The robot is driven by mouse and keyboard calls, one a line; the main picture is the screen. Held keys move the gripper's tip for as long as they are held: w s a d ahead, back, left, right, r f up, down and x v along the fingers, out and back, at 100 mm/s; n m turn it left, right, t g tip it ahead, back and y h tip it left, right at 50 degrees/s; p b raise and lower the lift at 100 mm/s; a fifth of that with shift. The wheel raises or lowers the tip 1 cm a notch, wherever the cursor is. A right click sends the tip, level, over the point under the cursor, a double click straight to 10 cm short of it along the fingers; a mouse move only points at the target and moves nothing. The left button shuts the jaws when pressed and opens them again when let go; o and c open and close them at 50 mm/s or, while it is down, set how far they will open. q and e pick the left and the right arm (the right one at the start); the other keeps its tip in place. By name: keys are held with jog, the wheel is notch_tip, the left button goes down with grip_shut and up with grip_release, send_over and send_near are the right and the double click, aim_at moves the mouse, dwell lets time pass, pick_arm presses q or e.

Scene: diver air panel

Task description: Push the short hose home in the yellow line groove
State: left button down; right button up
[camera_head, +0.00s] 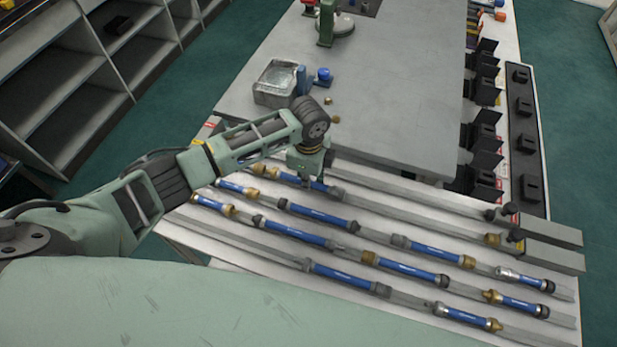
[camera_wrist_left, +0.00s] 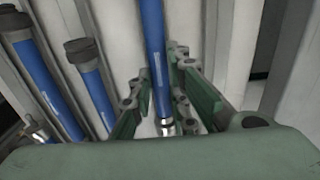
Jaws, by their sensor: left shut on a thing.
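My left gripper (camera_head: 308,178) reaches down to the row of hoses nearest the grey table and is shut on a blue hose (camera_head: 321,187). In the left wrist view, the held blue hose (camera_wrist_left: 154,45) runs between the fingers (camera_wrist_left: 160,78), with a silver end fitting (camera_wrist_left: 165,126) below them. The gripper hides part of the hose in the head view, and I cannot tell how deep the hose sits. Grey parallel grooves (camera_head: 420,213) cross the slanted pale board. I see no clear yellow marking to tell the yellow line groove. My right gripper is not in view.
Several other blue hoses with brass, silver or dark fittings lie close by, such as this one (camera_head: 320,214). A metal tray (camera_head: 275,84) and a blue-topped item (camera_head: 323,76) stand on the grey table (camera_head: 400,90). Black holders (camera_head: 484,140) line its right side.

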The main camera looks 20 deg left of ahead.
aim_at(300, 179)
pick_arm(q)
jog(key=shift+w+a+p, duration=0.1)
jog(key=shift+a+p, duration=0.25)
jog(key=shift+a, duration=0.9)
jog(key=c, duration=1.6)
grip_release()
notch_tip(300, 179, up, 12)
